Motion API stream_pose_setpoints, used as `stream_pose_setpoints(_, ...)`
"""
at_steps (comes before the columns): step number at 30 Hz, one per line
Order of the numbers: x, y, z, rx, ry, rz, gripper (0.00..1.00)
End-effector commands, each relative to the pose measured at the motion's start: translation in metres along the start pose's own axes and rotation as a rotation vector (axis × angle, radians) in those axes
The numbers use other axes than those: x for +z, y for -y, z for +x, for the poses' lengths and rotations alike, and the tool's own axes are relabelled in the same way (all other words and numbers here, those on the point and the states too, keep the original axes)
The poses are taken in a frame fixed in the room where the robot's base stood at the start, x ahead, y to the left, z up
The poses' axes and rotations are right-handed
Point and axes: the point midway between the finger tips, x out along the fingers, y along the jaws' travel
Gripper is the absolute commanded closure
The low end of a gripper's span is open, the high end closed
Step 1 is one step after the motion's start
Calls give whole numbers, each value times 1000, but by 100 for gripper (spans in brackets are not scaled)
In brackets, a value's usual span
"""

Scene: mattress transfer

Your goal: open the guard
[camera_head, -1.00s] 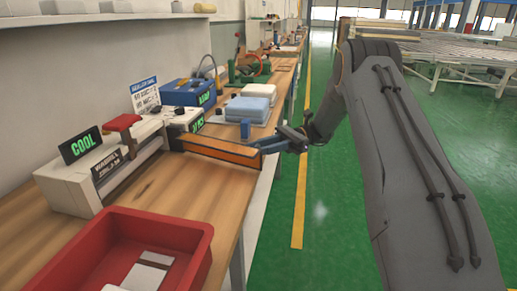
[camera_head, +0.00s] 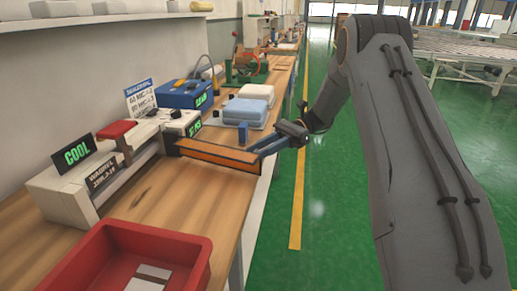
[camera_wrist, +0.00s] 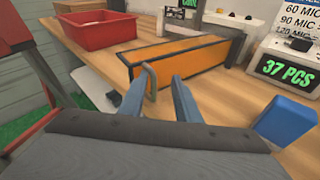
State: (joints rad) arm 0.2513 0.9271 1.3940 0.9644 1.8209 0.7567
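The guard (camera_head: 218,153) is a long orange panel with a dark frame, standing on edge across the wooden bench in front of the sealer (camera_head: 62,190). In the wrist view the guard (camera_wrist: 180,62) lies just ahead of my fingers, with a thin grey bent handle (camera_wrist: 151,80) at its near end. My gripper (camera_head: 262,147) is at the guard's right end. In the wrist view my gripper's two blue fingers (camera_wrist: 156,92) are apart. The handle shows between their tips, closer to the left finger. I cannot tell whether either finger touches it.
A red bin (camera_head: 125,255) with pale pieces stands at the bench's front. A blue block (camera_head: 243,131) and stacked pale pads (camera_head: 248,107) are behind the guard. A display reading 37 PCS (camera_wrist: 286,69) stands at the right. The green aisle floor (camera_head: 322,215) is clear.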

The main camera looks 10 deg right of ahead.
Motion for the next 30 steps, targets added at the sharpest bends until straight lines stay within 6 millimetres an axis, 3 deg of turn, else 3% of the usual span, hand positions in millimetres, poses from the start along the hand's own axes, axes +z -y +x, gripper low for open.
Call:
stream_pose_setpoints(1,93,-2,-15,-6,234,-101,74)
stream_pose_setpoints(11,96,-9,-16,-10,233,-107,74)
stream_pose_setpoints(12,18,-19,2,-34,-29,-31,74)
stream_pose_setpoints(30,-3,23,-23,-28,-25,-11,74)
